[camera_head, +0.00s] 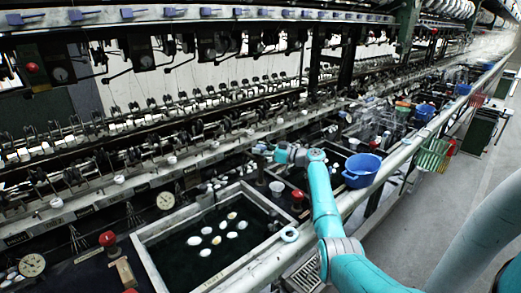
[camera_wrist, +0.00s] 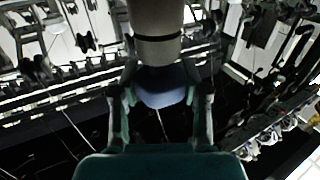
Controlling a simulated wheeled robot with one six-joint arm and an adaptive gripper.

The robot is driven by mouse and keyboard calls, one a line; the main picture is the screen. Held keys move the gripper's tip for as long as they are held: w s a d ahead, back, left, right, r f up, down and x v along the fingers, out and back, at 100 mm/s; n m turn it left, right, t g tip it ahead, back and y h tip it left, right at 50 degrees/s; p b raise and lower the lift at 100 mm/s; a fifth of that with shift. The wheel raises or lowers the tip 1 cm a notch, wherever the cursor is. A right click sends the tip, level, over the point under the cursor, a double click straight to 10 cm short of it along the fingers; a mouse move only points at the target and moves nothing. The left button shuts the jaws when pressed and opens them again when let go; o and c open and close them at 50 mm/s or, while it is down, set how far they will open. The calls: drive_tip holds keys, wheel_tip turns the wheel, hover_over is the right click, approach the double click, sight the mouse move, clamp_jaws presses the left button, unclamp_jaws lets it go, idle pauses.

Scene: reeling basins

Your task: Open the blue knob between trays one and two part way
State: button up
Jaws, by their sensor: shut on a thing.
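My gripper (camera_head: 267,152) reaches in from the right over the basin row, near the far edge of the front tray (camera_head: 146,243). In the wrist view my gripper (camera_wrist: 160,106) has a finger on each side of a rounded blue knob (camera_wrist: 162,88) and is shut on it. A pale grey cylinder with a dark band stands just beyond the knob. In the head view the knob is hard to tell apart from my gripper. The front tray holds dark water and several white cocoons (camera_head: 216,240). A second dark tray lies behind it, partly hidden by my arm.
A blue bowl (camera_head: 361,170) sits on the rail just right of my arm. Reeling machinery runs along the back.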

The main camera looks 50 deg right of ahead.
idle(0.3)
drive_tip(key=o, duration=1.2)
drive_tip(key=shift+c, duration=0.2)
drive_tip(key=s+d, duration=0.1)
drive_tip(key=s, duration=0.6)
drive_tip(key=shift+s+d, duration=0.15)
drive_tip(key=shift+d, duration=0.1)
